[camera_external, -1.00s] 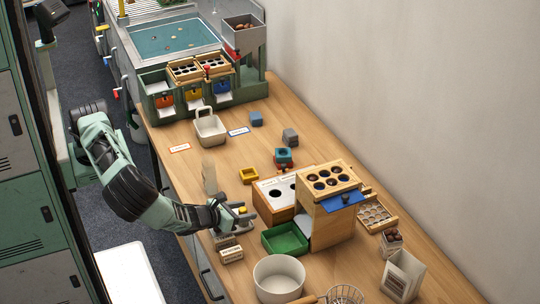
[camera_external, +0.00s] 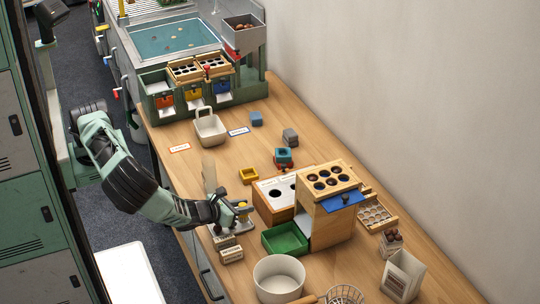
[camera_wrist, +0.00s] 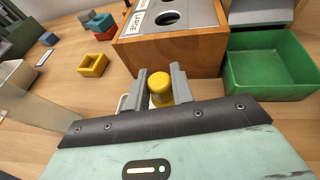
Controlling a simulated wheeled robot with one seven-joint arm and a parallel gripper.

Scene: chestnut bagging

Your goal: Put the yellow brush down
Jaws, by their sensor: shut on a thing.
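My gripper (camera_external: 243,213) is over the left part of the wooden table, beside the orange-brown wooden box with round holes. In the wrist view my gripper (camera_wrist: 160,90) is shut on the yellow brush (camera_wrist: 159,86). Only the brush's rounded yellow top shows between the two grey fingers; its lower part is hidden by the gripper. A small yellow bit of the brush also shows in the external view (camera_external: 242,204). I cannot tell whether its lower end touches the table.
The hole-topped box (camera_wrist: 170,48) stands just beyond my gripper, with a green tray (camera_wrist: 268,64) to the right. A small yellow square cup (camera_wrist: 93,65) sits left. A pale upright piece (camera_wrist: 45,108) stands close on the left. Small labelled blocks (camera_external: 230,254) lie near the table's edge.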

